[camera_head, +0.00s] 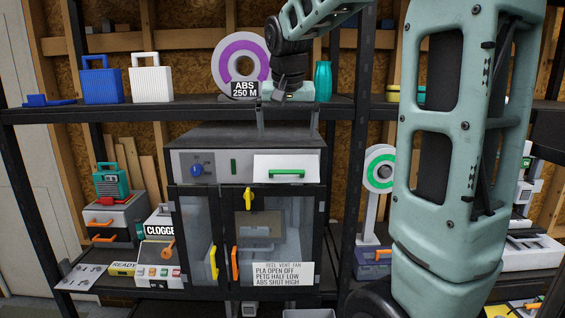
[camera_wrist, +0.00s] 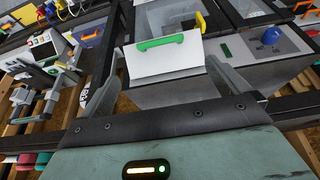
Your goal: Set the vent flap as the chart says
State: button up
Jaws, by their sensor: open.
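A white flap with a green handle (camera_head: 286,168) is at the upper right of the grey printer cabinet's front. In the wrist view the flap (camera_wrist: 165,62) looks tilted out from the cabinet; how far is hard to tell. The chart (camera_head: 282,274) on the right door reads PLA open off, PETG half low, ABS shut high. The spool (camera_head: 229,62) on the shelf above is labelled ABS 250 M. My gripper (camera_head: 288,127) is open and empty above the flap. In the wrist view its fingers (camera_wrist: 165,58) lie on either side of the flap, apart from the handle.
A blue knob (camera_head: 196,170) is left of the flap, and a yellow lever (camera_head: 248,199) is below. The black shelf (camera_head: 200,110) crosses above the cabinet, with a teal vase (camera_head: 323,81) near my arm. A green-ringed spool (camera_head: 380,168) stands to the right.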

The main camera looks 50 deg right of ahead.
aim_at(287, 170)
jog(key=p+x, duration=0.2)
jog(key=x, duration=1)
jog(key=shift+f, duration=0.15)
jog(key=shift+s, duration=0.1)
